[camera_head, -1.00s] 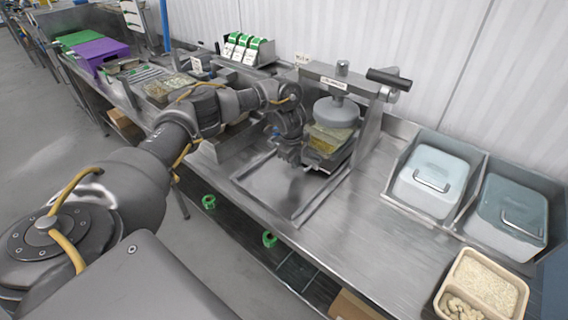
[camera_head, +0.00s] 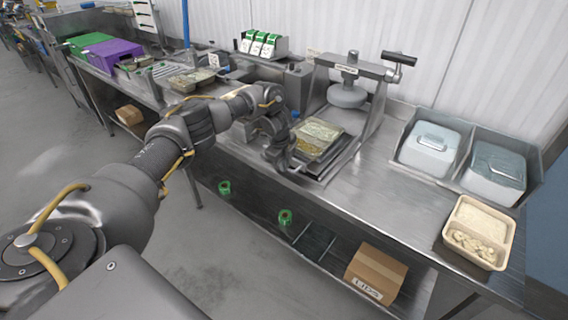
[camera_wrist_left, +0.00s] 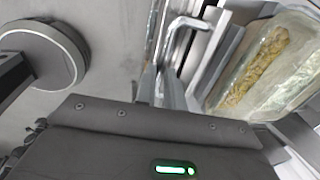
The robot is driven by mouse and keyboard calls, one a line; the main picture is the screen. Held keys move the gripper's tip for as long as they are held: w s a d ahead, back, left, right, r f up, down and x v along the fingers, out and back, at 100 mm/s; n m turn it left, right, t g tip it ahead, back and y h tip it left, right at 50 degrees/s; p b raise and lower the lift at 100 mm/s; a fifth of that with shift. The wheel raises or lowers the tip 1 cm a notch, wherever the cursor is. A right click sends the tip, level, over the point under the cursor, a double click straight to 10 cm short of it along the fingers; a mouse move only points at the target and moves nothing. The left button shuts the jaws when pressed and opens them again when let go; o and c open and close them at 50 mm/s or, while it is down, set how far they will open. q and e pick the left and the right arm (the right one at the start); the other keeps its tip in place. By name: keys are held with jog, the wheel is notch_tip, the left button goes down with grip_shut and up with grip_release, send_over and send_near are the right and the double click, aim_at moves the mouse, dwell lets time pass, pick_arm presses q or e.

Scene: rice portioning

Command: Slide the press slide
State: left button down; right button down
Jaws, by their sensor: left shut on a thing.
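The press slide (camera_head: 340,157) is a dark flat carriage on the steel bench. It stands out in front of the press, toward the bench's front edge. A clear tray of food (camera_head: 322,133) lies on it and also shows at the upper right in the left wrist view (camera_wrist_left: 262,75). The press (camera_head: 348,94) has a round pale head, raised and clear of the tray. My left gripper (camera_head: 284,168) is at the slide's front, shut on its metal handle (camera_wrist_left: 188,24). The fingers partly hide the handle. My right gripper is not in view.
Two lidded bins (camera_head: 430,148) (camera_head: 495,172) stand right of the press. A divided beige food tray (camera_head: 479,232) lies near the right front edge. Green-labelled packs (camera_head: 260,43) stand behind left. A cardboard box (camera_head: 376,272) sits on the lower shelf.

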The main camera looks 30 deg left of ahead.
pick_arm(q)
jog(key=shift+s+f, duration=0.1)
jog(key=shift+s, duration=0.05)
jog(key=c, duration=1.7)
grip_release()
jog(key=shift+s, duration=0.15)
jog(key=shift+o, duration=1.1)
jog(key=shift+s+a, duration=0.1)
